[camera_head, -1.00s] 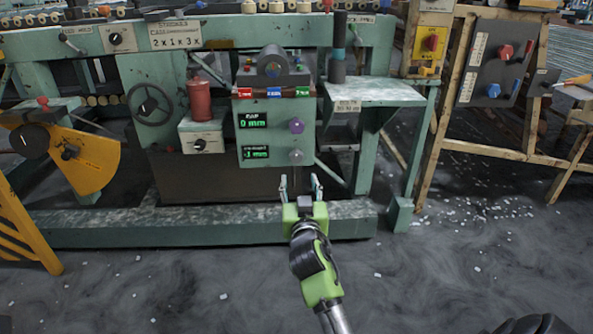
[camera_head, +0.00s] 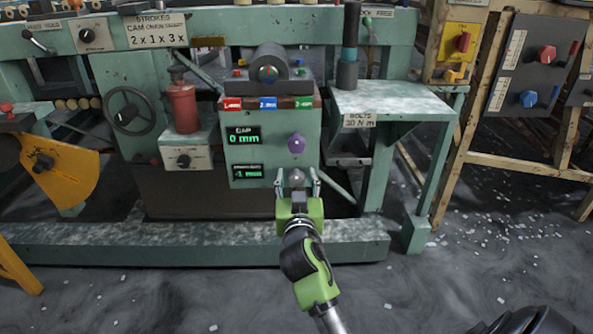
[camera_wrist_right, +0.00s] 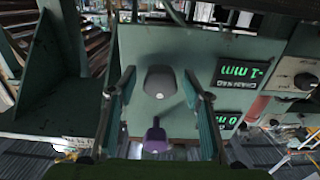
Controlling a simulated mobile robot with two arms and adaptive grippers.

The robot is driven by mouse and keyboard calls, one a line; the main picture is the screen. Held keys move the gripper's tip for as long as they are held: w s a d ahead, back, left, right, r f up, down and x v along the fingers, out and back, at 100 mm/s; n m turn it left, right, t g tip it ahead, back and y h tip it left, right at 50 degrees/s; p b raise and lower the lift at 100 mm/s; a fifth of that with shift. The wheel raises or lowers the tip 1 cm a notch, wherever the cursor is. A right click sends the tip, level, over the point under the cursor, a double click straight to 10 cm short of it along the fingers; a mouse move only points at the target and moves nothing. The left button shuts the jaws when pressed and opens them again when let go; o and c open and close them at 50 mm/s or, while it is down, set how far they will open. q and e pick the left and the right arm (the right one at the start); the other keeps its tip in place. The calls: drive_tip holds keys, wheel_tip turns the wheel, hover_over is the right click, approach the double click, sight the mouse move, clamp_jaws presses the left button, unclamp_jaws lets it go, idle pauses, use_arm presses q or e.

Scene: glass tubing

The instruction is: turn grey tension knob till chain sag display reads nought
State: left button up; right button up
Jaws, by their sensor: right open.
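The grey knob (camera_head: 297,176) is on the front of a green control box, below a purple knob (camera_head: 297,144). The chain sag display (camera_head: 248,171), left of the grey knob, reads -1 mm in green; it also reads -1 mm in the right wrist view (camera_wrist_right: 240,73), upside down. My right gripper (camera_head: 298,183) is open in front of the grey knob. In the right wrist view the grey knob (camera_wrist_right: 160,83) lies between the two spread fingers, with no grip on it; whether a finger touches it I cannot tell. My left gripper is not in view.
The gap display (camera_head: 246,136) above reads 0 mm. A red cylinder (camera_head: 184,108) and a handwheel (camera_head: 129,111) are to the left. A green shelf (camera_head: 393,104) juts out at right. A green beam (camera_head: 180,240) runs low across the front. The floor before it is mostly clear.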

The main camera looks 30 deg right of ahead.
drive_tip(key=shift+w, duration=0.1)
drive_tip(key=shift+c, duration=0.8)
drive_tip(key=c, duration=0.9)
drive_tip(key=shift+r+n+p, duration=0.15)
drive_tip(key=shift+n+p, duration=0.2)
drive_tip(key=shift+n, duration=0.05)
